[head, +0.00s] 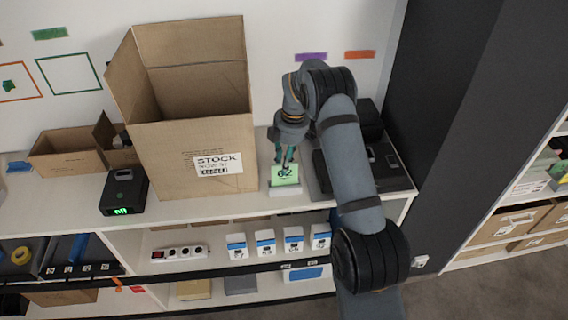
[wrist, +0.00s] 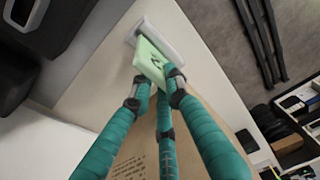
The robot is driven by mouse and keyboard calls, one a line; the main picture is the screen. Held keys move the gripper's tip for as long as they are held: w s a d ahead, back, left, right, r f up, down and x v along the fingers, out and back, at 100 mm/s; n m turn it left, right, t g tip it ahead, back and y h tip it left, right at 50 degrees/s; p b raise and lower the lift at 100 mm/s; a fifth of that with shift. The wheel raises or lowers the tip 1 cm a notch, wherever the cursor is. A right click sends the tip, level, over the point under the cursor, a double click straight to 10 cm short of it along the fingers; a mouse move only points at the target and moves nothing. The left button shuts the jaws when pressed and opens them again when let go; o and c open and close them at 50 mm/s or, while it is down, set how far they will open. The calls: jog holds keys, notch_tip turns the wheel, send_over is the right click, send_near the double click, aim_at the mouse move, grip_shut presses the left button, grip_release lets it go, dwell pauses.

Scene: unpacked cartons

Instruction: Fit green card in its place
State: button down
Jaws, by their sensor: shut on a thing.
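The green card (head: 285,176) with dark characters stands at the front of the shelf top, right of the big carton. My gripper (head: 284,162) is above it, with its teal fingers pointing down and shut on the card's upper part. The wrist view shows the card (wrist: 150,60) between the fingertips of my gripper (wrist: 158,82). A white holder (head: 284,190) is at the card's lower edge, and it also shows in the wrist view (wrist: 168,42). The card looks to be in or touching the holder; I cannot tell how deep it sits.
The tall open carton (head: 190,110) with a STOCK label stands close on the left. A black box with a green display (head: 123,192) is further left. Dark flat equipment (head: 385,165) lies to the right, partly behind my arm. The shelf's front edge is close to the holder.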

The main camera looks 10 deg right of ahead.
jog(key=shift+f+b, duration=0.8)
jog(key=shift+f, duration=0.3)
jog(key=c, duration=1.6)
grip_release()
jog(key=shift+r, duration=0.1)
jog(key=r, duration=0.4)
jog(key=d+r, duration=0.1)
jog(key=r, duration=0.6)
jog(key=shift+d+r, duration=0.25)
jog(key=shift+r, duration=0.15)
